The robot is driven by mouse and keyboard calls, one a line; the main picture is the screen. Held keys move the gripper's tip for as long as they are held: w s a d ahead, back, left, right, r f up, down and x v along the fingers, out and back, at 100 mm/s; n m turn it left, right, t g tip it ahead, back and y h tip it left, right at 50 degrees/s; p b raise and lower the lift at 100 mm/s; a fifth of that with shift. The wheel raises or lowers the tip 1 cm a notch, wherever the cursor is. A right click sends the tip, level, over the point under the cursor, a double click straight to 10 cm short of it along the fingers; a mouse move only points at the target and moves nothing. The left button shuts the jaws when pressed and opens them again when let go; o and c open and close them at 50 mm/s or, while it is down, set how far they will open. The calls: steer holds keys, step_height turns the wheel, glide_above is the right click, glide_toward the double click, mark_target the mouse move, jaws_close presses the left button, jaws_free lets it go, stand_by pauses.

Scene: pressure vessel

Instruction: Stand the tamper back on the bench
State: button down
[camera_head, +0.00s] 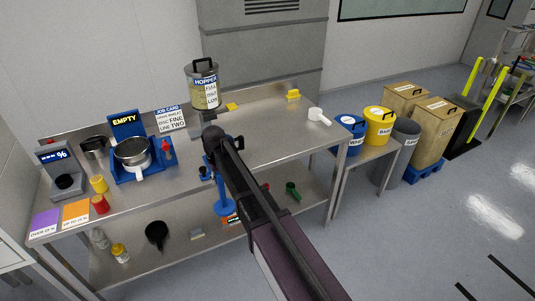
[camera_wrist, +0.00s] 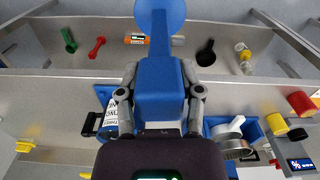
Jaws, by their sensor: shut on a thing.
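The tamper is a blue tool with a block-like body, a stem and a round flat disc. In the wrist view my gripper (camera_wrist: 160,102) is shut on the body of the tamper (camera_wrist: 157,70), one finger on each side. The disc points away from the gripper. In the head view my arm hides most of the gripper, and the tamper (camera_head: 224,190) shows below with its disc lowest, roughly upright. It overlaps the front edge of the steel bench (camera_head: 262,130); its exact height and gap to the edge are hard to tell.
A blue stand (camera_head: 127,172) with a metal pan (camera_head: 133,152) and an EMPTY sign is left on the bench. A hopper (camera_head: 203,88) stands behind, beside a job card (camera_head: 171,119). A white scoop (camera_head: 318,116) lies right. The bench's middle right is mostly clear.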

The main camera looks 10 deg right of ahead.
mark_target(222, 188)
steer(key=shift+f+b, duration=2.1)
steer(key=shift+f, duration=0.55)
